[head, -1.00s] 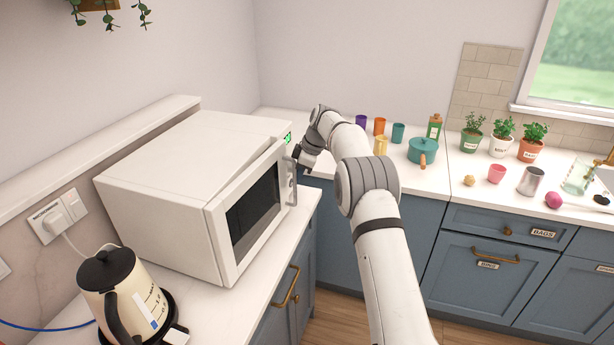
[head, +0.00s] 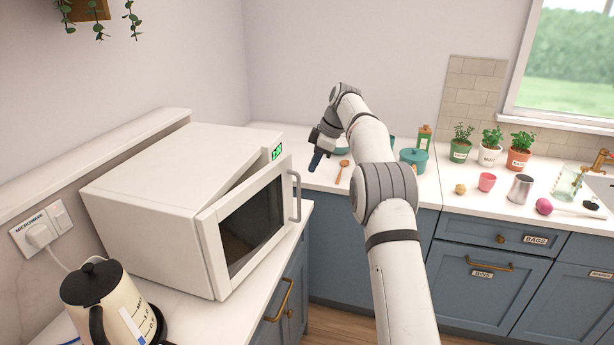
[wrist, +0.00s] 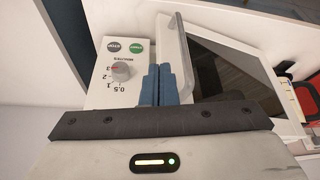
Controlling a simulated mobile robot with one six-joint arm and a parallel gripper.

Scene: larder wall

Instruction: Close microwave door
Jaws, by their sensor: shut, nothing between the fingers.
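The white microwave (head: 150,180) stands on the left counter. Its door (head: 245,225) is ajar, with a gap between its free right edge and the body. The grey handle (head: 297,195) is on that right edge. My gripper (head: 316,163) is to the right of the handle, apart from it in the head view. Its blue fingers are together and empty. In the wrist view the fingers (wrist: 155,85) point toward the microwave, between the control panel (wrist: 115,75) on the left and the ajar door (wrist: 225,75) on the right.
A kettle (head: 100,300) stands in front of the microwave at lower left. On the far counter are a wooden spoon (head: 343,168), a teal pot (head: 414,160), cups and potted herbs (head: 490,145). Blue cabinets (head: 480,280) run below.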

